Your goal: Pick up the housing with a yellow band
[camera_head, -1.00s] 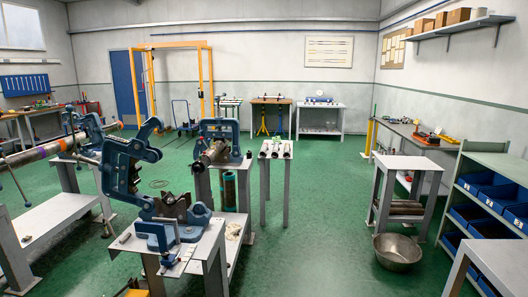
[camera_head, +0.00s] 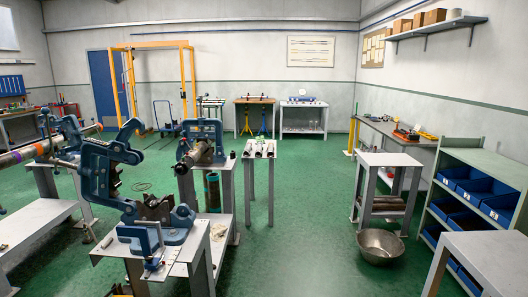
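I cannot make out a housing with a yellow band in this view. Several small grey cylindrical parts (camera_head: 259,149) lie side by side on a narrow grey stand (camera_head: 258,159) near the middle. They are too small to tell whether any has a coloured band. Neither of my grippers shows in the view.
A large blue pipe vise (camera_head: 101,177) stands on a grey bench at front left. Another vise (camera_head: 203,141) holds a pipe left of the narrow stand. A metal basin (camera_head: 380,246) sits on the floor at right, near blue bins (camera_head: 467,221). Green floor (camera_head: 300,225) between is clear.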

